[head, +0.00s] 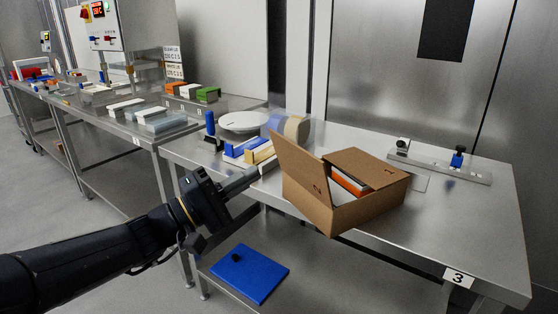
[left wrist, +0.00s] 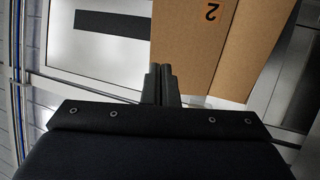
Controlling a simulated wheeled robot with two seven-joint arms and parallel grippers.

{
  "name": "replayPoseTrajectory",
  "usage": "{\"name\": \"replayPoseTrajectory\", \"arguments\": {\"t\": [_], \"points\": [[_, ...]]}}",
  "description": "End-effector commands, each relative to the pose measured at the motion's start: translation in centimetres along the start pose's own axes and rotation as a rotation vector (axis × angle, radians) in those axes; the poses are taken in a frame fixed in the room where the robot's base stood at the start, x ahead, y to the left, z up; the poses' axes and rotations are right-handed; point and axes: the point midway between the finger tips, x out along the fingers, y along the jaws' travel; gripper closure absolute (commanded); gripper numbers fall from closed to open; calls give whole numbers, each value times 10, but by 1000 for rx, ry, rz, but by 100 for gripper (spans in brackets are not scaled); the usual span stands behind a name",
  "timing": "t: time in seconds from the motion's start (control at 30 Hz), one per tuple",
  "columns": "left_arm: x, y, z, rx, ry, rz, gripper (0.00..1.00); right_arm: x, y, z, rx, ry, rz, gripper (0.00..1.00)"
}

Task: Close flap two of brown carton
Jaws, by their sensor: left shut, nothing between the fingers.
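The brown carton (head: 345,210) sits at the front edge of the steel table marked 3. Its left flap (head: 296,172) stands up, tilted outward, and its right-hand flap (head: 365,168) lies over part of the opening. Orange and white items (head: 348,182) show inside. My left gripper (head: 254,173) is shut and empty, just left of the carton's raised flap. In the left wrist view, the fingertips (left wrist: 160,72) are at the lower left edge of a brown panel marked 2 (left wrist: 202,35); contact cannot be told. My right gripper is not in view.
Blue and yellow blocks (head: 248,152), a white round dish (head: 243,122) and a tape roll (head: 297,130) stand left of the carton. A metal fixture with a blue knob (head: 457,158) is at the back right. A blue board (head: 250,273) lies on the lower shelf.

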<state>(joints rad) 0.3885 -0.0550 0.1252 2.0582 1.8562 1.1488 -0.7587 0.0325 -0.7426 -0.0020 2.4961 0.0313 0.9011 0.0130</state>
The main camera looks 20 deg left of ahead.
Motion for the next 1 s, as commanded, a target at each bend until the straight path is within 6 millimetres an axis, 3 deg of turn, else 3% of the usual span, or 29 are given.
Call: {"name": "replayPoseTrajectory", "arguments": {"t": [0.2,0.4,1.0], "points": [[46,0,1,-2,-4,0,100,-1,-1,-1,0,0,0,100],[71,0,0,-2,-2,0,100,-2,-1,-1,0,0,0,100],[79,2,0,-1,0,-9,100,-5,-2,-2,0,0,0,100]]}}
